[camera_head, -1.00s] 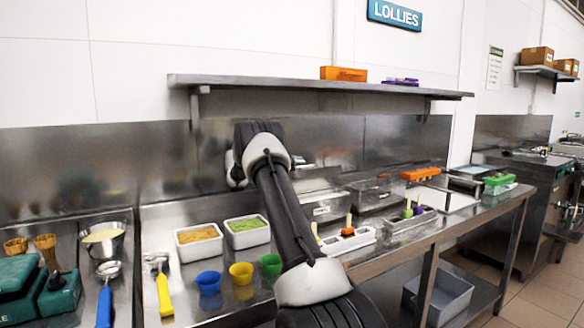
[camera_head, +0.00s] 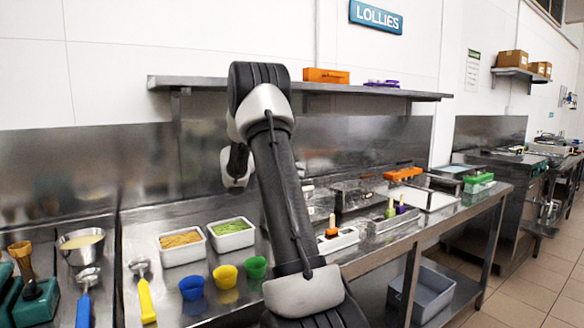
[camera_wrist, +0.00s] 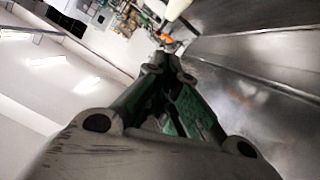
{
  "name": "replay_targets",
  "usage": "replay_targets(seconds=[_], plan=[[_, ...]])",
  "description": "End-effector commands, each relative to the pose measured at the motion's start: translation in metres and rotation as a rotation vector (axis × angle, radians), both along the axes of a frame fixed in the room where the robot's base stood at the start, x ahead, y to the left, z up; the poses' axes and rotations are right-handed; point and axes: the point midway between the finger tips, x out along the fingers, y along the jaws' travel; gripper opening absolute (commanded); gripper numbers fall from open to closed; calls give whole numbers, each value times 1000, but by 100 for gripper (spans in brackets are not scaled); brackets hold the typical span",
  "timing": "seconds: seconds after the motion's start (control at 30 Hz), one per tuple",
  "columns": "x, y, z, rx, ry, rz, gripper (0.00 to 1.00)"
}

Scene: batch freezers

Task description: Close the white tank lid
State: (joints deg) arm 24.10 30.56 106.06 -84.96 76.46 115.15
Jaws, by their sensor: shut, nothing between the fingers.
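No white tank lid can be told for certain. In the head view, an open steel tank with a white inside (camera_head: 432,199) is set in the bench at the right, and an orange object (camera_head: 403,173) lies just behind it. Steel boxes (camera_head: 352,193) stand left of it along the back. My gripper (camera_wrist: 166,62) shows in the wrist view, its fingers together and empty, with nothing touching the tips. In the head view my arm rises in the middle and its fingers cannot be made out. A small orange thing (camera_wrist: 166,38) shows far beyond the fingertips in the wrist view.
A steel shelf (camera_head: 200,82) runs along the wall above the bench. White tubs (camera_head: 232,235), coloured cups (camera_head: 225,276), a white lolly mould (camera_head: 338,242) and a green object (camera_head: 478,183) stand on the bench. A grey bin (camera_head: 428,292) sits below. Open floor lies at the right.

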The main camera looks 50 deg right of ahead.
Motion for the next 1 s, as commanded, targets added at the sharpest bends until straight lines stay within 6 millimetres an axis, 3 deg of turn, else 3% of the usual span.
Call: replay_targets(seconds=[0.13,0.4,1.0], plan=[[-13,3,-8,-27,-113,0,0],[-28,6,-21,-26,-107,-1,0],[-34,8,-29,-26,-107,-1,0]])
